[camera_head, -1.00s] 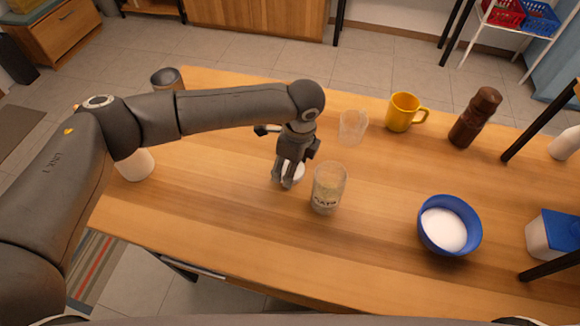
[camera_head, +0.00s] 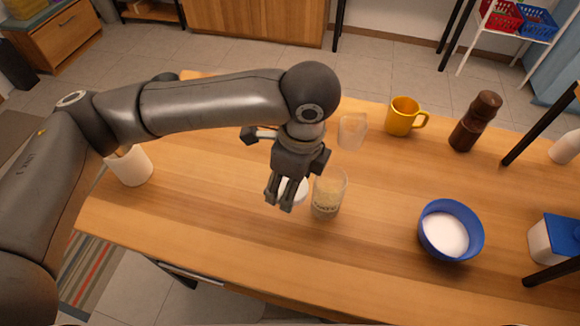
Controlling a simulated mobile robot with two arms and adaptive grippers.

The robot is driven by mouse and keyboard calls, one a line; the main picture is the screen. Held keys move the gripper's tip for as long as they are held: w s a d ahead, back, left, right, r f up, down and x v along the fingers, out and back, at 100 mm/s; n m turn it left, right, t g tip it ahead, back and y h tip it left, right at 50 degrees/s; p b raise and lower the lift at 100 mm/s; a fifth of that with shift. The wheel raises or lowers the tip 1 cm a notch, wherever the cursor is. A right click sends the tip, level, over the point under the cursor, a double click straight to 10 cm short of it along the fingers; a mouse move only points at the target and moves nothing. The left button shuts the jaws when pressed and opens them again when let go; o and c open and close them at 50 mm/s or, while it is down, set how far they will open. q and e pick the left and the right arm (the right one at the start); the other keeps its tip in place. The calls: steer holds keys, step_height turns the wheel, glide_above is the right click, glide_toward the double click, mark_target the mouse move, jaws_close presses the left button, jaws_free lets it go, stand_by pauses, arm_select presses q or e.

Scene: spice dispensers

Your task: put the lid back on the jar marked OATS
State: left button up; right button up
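The OATS jar (camera_head: 327,197) is a clear glass with dark lettering and pale contents, standing upright and open on the wooden table. The white round lid (camera_head: 298,190) is just left of the jar, partly hidden behind the fingers of my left gripper (camera_head: 280,196). The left gripper points down and is closed on the lid, which appears held above the table; the exact contact is partly hidden. My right gripper is not in view.
A clear empty glass (camera_head: 352,131) stands behind the jar. A yellow mug (camera_head: 403,116), a brown pepper mill (camera_head: 475,122) and a blue bowl (camera_head: 466,216) of white powder are to the right. A white cup (camera_head: 131,167) is at the left. The front table is clear.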

arm_select(q)
steer(key=s, duration=0.1)
steer(key=s+r, duration=0.1)
steer(key=s, duration=0.1)
steer(key=shift+s+r, duration=0.3)
